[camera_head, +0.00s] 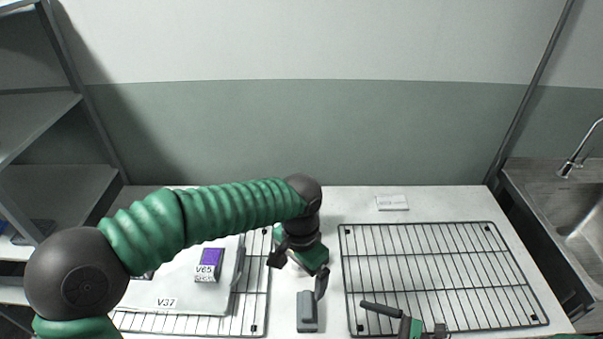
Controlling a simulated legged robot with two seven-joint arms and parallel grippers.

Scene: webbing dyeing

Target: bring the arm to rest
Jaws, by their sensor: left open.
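My left arm comes in from the left and bends down over the middle of the table (340,205). Its gripper (299,270) is open, with its two dark fingers apart and nothing visible between them. It hangs over the gap between the two wire racks, just beyond a small grey block (307,312). Whether its fingertips touch anything is hard to tell. Part of my right gripper (408,322) shows at the bottom edge, over the front of the right rack.
The right wire rack (430,265) is bare. A white card (392,202) lies at the back. Shelves (60,185) stand left, a sink (585,215) right.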

